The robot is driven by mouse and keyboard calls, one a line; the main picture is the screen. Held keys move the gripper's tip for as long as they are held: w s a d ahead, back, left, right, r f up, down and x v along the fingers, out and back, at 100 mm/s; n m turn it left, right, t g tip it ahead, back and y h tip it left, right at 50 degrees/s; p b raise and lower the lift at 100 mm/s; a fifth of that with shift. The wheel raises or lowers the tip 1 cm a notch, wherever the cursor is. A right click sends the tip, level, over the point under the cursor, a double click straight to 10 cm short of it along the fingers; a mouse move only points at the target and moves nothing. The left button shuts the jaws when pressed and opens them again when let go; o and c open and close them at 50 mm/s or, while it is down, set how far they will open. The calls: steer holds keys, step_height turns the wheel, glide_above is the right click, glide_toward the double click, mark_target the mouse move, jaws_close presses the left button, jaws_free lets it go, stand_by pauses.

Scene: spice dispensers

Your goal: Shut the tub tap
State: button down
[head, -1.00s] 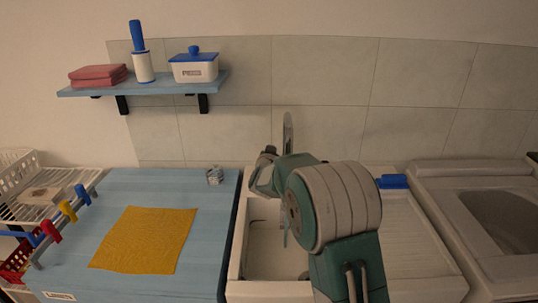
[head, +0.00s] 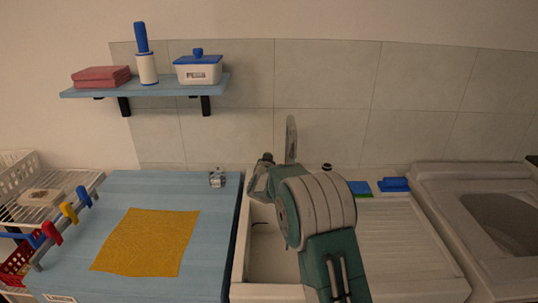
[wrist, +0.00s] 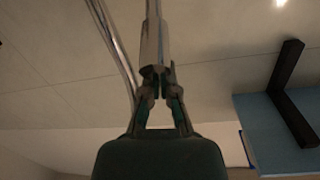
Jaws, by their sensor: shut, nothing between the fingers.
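The tub (head: 262,282) is the white basin at the middle of the head view, partly hidden by my arm. A tall grey metal tap piece (head: 291,138) rises behind it; its lower part is hidden. My gripper (head: 265,158) is just left of this piece, at the back of the tub. In the wrist view my gripper (wrist: 160,72) is shut and empty, its fingertips at the lower end of a metal cylinder (wrist: 152,42). I cannot tell whether they touch. A curved metal pipe (wrist: 116,45) runs to the left of it. I cannot make out the tap's handle position.
A blue shelf (head: 150,89) with several items hangs on the wall at upper left. A small clear jar (head: 217,178) stands on the blue counter near a yellow cloth (head: 148,242). Sponges (head: 359,188) and a blue brush (head: 394,184) lie right of my arm.

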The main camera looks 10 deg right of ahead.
steer(key=shift+s+d+f, duration=0.15)
steer(key=shift+d+f, duration=0.1)
steer(key=shift+s+f+t, duration=0.2)
steer(key=shift+f+t, duration=0.05)
steer(key=shift+t, duration=0.15)
steer(key=shift+t+h, duration=0.3)
steer(key=shift+t, duration=0.6)
steer(key=shift+s+a+f, duration=0.15)
steer(key=shift+s+f, duration=0.25)
steer(key=shift+f, duration=0.25)
steer(key=shift+s+a+f, duration=0.1)
steer(key=shift+s+f, duration=0.25)
steer(key=shift+f, duration=0.25)
steer(key=shift+s+a+f, duration=0.15)
steer(key=shift+s+f, duration=0.25)
steer(key=shift+f, duration=0.25)
